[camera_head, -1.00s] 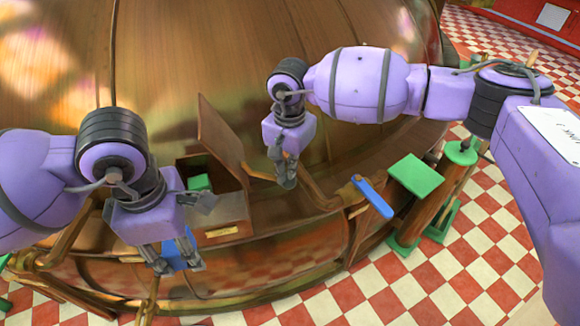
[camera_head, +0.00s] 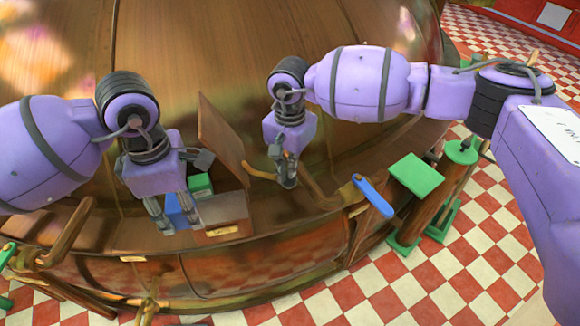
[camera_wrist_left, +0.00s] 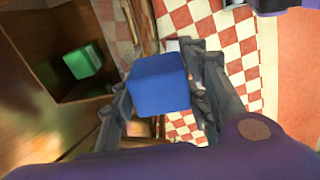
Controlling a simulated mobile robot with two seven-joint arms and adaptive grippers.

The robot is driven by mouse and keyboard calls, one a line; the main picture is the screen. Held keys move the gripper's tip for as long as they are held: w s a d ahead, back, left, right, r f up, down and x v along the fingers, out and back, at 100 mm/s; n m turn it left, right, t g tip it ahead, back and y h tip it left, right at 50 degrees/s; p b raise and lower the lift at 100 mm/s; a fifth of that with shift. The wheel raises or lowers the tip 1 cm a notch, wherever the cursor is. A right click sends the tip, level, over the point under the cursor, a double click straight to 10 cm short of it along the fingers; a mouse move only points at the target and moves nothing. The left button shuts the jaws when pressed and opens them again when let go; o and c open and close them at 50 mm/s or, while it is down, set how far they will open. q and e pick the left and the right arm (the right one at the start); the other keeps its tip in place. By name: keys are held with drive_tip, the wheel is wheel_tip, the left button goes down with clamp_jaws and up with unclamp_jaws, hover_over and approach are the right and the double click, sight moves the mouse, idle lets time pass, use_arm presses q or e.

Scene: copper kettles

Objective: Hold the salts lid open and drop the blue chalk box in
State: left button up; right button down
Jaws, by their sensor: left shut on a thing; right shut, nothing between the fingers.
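The blue chalk box (camera_head: 177,211) is held between the fingers of my left gripper (camera_head: 177,226), just left of the salts box. It also shows large in the left wrist view (camera_wrist_left: 158,84). The salts box (camera_head: 222,211) is wooden with a small brass plate on its front, and its lid (camera_head: 219,137) stands raised. A green block (camera_head: 200,184) lies inside it, also seen in the left wrist view (camera_wrist_left: 84,62). My right gripper (camera_head: 288,178) is shut and empty, just right of the raised lid; whether it touches the lid I cannot tell.
A large copper kettle wall (camera_head: 250,60) rises behind the ledge. A wooden handle with a blue end (camera_head: 372,197) juts out on the right, near green-topped posts (camera_head: 415,175). A wooden rail (camera_head: 65,235) stands at the left. The floor is red and white checked.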

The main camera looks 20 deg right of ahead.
use_arm(q)
drive_tip(key=w, duration=1)
drive_tip(key=shift+d+f, duration=0.15)
drive_tip(key=shift+d, duration=0.05)
drive_tip(key=shift+w, duration=0.1)
drive_tip(key=o, duration=1.5)
drive_tip(key=o, duration=0.5)
drive_tip(key=s+r, duration=0.1)
drive_tip(key=s, duration=0.5)
drive_tip(key=s+r, duration=0.1)
drive_tip(key=s, duration=0.6)
drive_tip(key=s+r, duration=0.1)
drive_tip(key=s, duration=0.6)
drive_tip(key=shift+a, duration=0.35)
drive_tip(key=shift+r, duration=0.1)
